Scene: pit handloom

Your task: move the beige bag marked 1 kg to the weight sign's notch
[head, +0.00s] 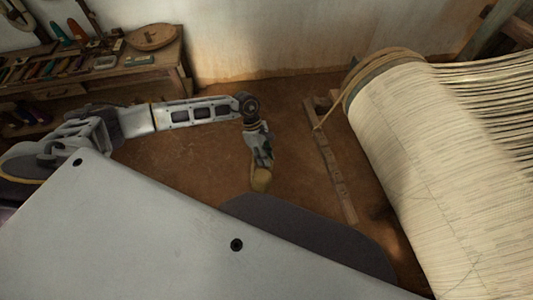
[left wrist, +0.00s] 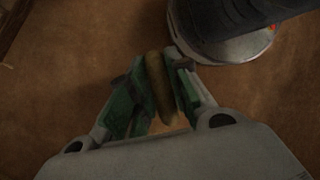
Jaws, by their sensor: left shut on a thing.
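My left gripper (head: 261,166) hangs over the brown floor in the middle of the head view, pointing down. It is shut on a small beige bag (head: 261,182), whose lower end shows below the fingers. In the left wrist view the bag (left wrist: 160,88) is a narrow, dull tan shape between the two green-padded fingers. No 1 kg mark can be read on it. A wooden lever (head: 335,168) lies to the right of the gripper, apart from it. I cannot make out a weight sign or its notch. My right gripper is not in view.
The loom's cloth roll (head: 420,150) with a rope (head: 372,72) around its end stands at the right, beyond the lever. A low wooden bench (head: 95,80) with several shuttles and a round basket (head: 150,37) is at the back left. Floor between is clear.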

